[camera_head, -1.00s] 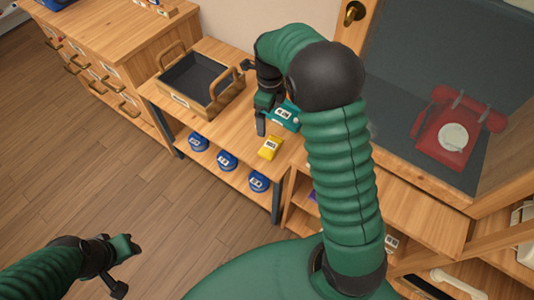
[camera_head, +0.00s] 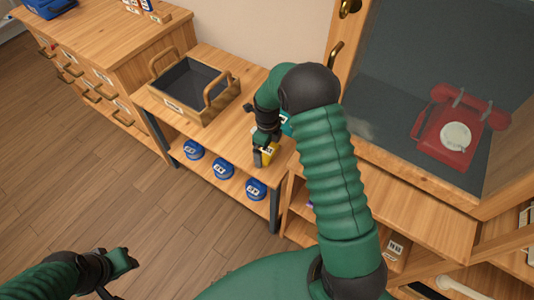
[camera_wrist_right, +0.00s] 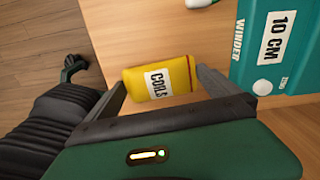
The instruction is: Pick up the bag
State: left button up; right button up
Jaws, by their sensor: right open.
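The bag is a small yellow packet labelled COILS. In the head view the bag (camera_head: 270,152) is on the low wooden bench, partly hidden by my right gripper (camera_head: 263,153). In the right wrist view the bag (camera_wrist_right: 178,80) lies between the two fingers of my right gripper (camera_wrist_right: 158,78). The fingers are open on either side of it, and I cannot tell whether they touch it. My left gripper (camera_head: 120,272) is low at the left over the floor, away from the bag, and its jaw state is unclear.
A teal box labelled WINDER (camera_wrist_right: 275,50) stands close to the right finger. An open wooden tray (camera_head: 205,112) is on the bench at the left. Several blue round items, including one (camera_head: 256,190), sit on the shelf below. A glass-fronted cabinet with a red phone (camera_head: 455,130) is at the right.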

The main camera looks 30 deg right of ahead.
jog(key=shift+f, duration=0.25)
jog(key=c, duration=1.2)
jog(key=shift+o, duration=0.2)
jog(key=shift+r, duration=0.2)
